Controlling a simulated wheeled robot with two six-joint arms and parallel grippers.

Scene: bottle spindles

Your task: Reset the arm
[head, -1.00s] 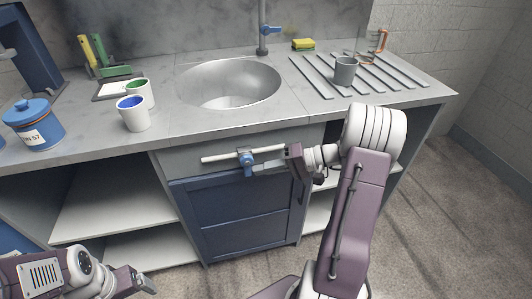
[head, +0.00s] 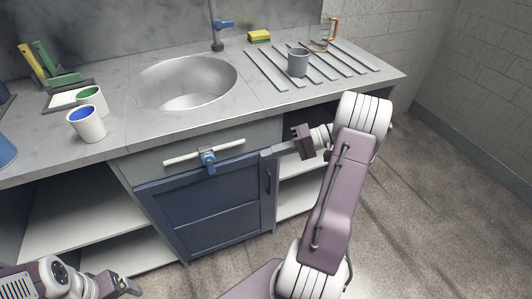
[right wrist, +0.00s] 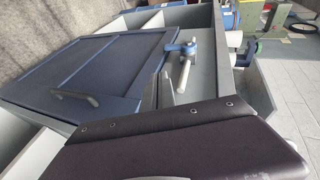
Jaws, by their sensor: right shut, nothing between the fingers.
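My right gripper (head: 268,152) is shut and empty in front of the counter, just right of the white bar (head: 190,155). The bar runs along the grey front panel above the blue cabinet door (head: 205,215), with a blue clamp-like piece (head: 208,158) at its middle. A gap shows between my fingertips and the blue piece. In the right wrist view my fingers (right wrist: 164,90) show beyond the dark gripper body, beside the bar and the blue piece (right wrist: 182,48). My left gripper (head: 128,288) is low at the bottom left; its jaw gap is not clear.
On the counter stand a white cup with blue inside (head: 87,125), one with green inside (head: 92,100), a grey cup (head: 298,63) on the slats and a glass jar (head: 325,35). A round sink (head: 188,82) lies between. Open shelves flank the door. Floor at right is clear.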

